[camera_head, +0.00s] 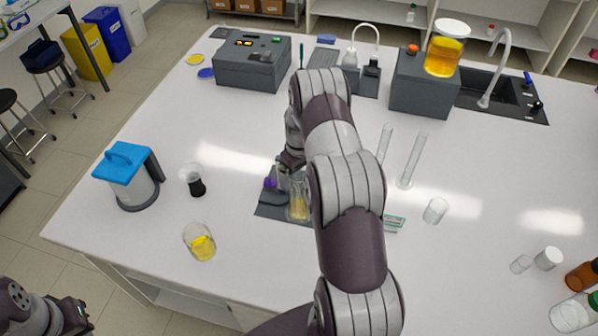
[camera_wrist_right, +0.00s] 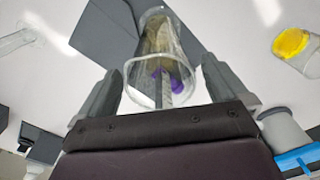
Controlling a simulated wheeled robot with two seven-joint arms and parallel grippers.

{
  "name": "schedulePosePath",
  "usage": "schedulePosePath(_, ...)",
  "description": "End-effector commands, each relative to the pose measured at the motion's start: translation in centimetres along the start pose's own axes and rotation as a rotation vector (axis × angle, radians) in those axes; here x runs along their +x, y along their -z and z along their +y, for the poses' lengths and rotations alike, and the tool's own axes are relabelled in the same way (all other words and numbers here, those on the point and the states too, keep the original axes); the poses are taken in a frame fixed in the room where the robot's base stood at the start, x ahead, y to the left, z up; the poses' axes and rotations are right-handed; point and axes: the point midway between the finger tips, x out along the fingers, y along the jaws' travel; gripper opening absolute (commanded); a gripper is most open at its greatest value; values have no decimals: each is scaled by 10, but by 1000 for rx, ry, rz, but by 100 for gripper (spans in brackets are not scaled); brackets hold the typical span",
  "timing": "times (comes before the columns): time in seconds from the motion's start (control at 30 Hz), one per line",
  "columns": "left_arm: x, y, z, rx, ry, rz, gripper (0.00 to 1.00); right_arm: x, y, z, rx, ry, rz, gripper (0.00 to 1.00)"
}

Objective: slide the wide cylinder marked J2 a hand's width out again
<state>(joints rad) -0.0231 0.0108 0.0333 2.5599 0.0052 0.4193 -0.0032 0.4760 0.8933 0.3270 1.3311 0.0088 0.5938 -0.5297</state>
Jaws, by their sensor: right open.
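A clear wide cylinder (camera_head: 298,208) with yellowish contents stands on a dark grey base (camera_head: 268,211) on the bench. No J2 mark is readable on it. My right gripper (camera_head: 288,165) is above and behind it, partly hidden by my own arm. In the right wrist view the cylinder (camera_wrist_right: 158,42) lies between the spread fingers of the right gripper (camera_wrist_right: 160,68); I cannot tell whether they touch it. A purple part (camera_wrist_right: 160,75) and a thin stem show through its mouth. My left gripper (camera_head: 74,314) is at the lower left, away from the cylinder.
Tall glass cylinders (camera_head: 412,162) and a small beaker (camera_head: 435,210) stand to the right. The bench's front left is clear.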

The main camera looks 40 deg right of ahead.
Motion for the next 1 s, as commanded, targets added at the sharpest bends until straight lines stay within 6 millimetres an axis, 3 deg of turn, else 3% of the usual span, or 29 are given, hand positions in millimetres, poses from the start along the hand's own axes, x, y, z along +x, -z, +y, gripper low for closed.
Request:
schedulePosePath(0.23,-11,1,0,0,0,0,0,20,0,0,0,0,1,100)
schedulePosePath(0.5,-10,1,0,0,0,0,0,22,0,0,0,0,1,100)
schedulePosePath(0.53,-10,1,0,0,0,0,0,22,0,0,0,0,1,97)
schedulePosePath(0.57,-10,1,0,0,0,0,0,22,0,0,0,-1,1,87)
schedulePosePath(0.73,-10,1,0,0,0,0,0,22,0,0,0,-1,1,32)
schedulePosePath(0.77,-10,1,0,0,0,0,0,22,0,0,0,-1,1,27)
schedulePosePath(1.0,-10,1,0,0,0,0,0,22,1,-2,-1,0,0,27)
